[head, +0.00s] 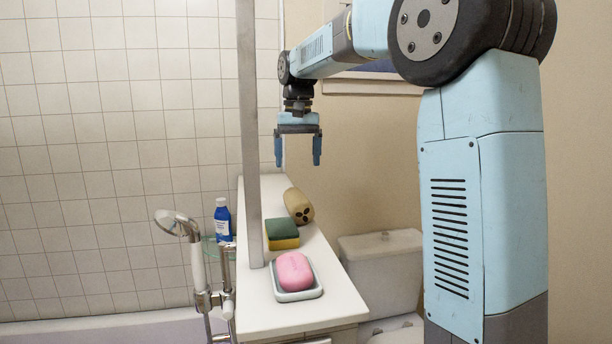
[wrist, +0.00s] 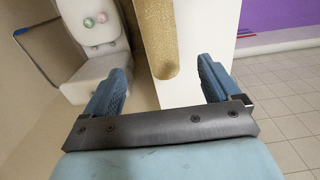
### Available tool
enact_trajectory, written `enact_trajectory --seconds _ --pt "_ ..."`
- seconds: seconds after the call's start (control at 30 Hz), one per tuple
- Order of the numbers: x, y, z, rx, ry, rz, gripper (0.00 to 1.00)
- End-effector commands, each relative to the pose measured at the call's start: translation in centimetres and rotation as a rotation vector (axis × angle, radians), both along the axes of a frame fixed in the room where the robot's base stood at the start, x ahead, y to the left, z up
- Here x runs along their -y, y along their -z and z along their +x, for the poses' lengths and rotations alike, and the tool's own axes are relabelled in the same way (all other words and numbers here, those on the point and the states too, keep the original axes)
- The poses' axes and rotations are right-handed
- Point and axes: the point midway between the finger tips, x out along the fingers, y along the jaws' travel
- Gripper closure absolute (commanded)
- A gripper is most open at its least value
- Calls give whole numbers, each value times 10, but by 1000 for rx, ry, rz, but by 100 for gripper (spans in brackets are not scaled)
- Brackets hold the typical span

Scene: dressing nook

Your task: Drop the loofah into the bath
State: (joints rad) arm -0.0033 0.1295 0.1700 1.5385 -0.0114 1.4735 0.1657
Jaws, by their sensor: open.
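The loofah (head: 298,205) is a tan cylinder with dark holes in its end, lying on the far part of a white ledge. In the wrist view the loofah (wrist: 157,38) runs down from the top edge, its near end between my fingers. My gripper (head: 297,164) is open and empty, pointing down above the loofah. In the wrist view my gripper (wrist: 162,72) has its fingers either side of the loofah's line, not holding it. The bath shows as a pale rim (head: 95,324) at lower left and a purple interior (wrist: 275,20) in the wrist view.
On the ledge (head: 320,312) are a green-yellow sponge (head: 282,234) and a pink soap (head: 294,271) in a dish (head: 299,295). A blue bottle (head: 222,219), a shower handset (head: 176,222) and a grey post (head: 249,130) stand left. A toilet (head: 383,270) is right.

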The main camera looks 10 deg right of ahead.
Motion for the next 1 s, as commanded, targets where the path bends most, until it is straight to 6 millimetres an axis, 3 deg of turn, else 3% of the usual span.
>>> enact_trajectory --seconds 0.17,0.53,1.0 --pt "5 -6 -18 26 0 -4 10" --pt "30 -3 -107 160 2 -18 10" --pt "62 37 -221 333 9 -21 10"
